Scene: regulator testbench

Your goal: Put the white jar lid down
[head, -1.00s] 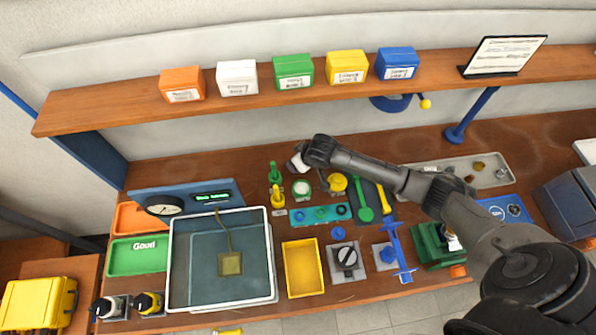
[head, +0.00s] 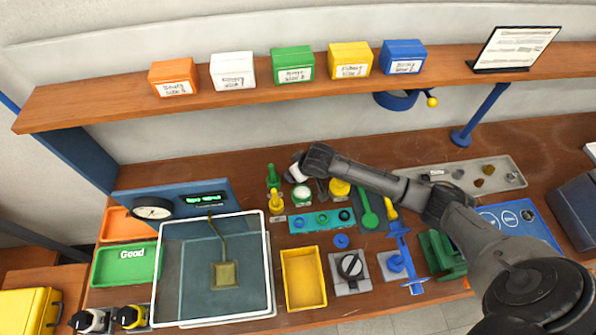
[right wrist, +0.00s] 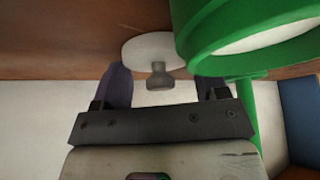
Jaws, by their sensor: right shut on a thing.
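The white jar lid (head: 294,172) is at the end of my right arm in the head view, above the back of the bench and just behind a green-and-white round jar (head: 301,197). In the right wrist view the lid (right wrist: 133,52) is a white disc with a grey knob (right wrist: 155,76) between the fingers. My right gripper (right wrist: 163,88) is shut on the lid. The wrist link hides part of the lid in the head view. I cannot tell the lid's height above the bench. My left gripper is not in view.
Green and yellow bottles (head: 273,188) stand left of the jar and a yellow-topped jar (head: 340,188) right of it. A teal strip with holes (head: 321,221) lies in front. A large green-rimmed round thing (right wrist: 250,35) is close on the right in the wrist view.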

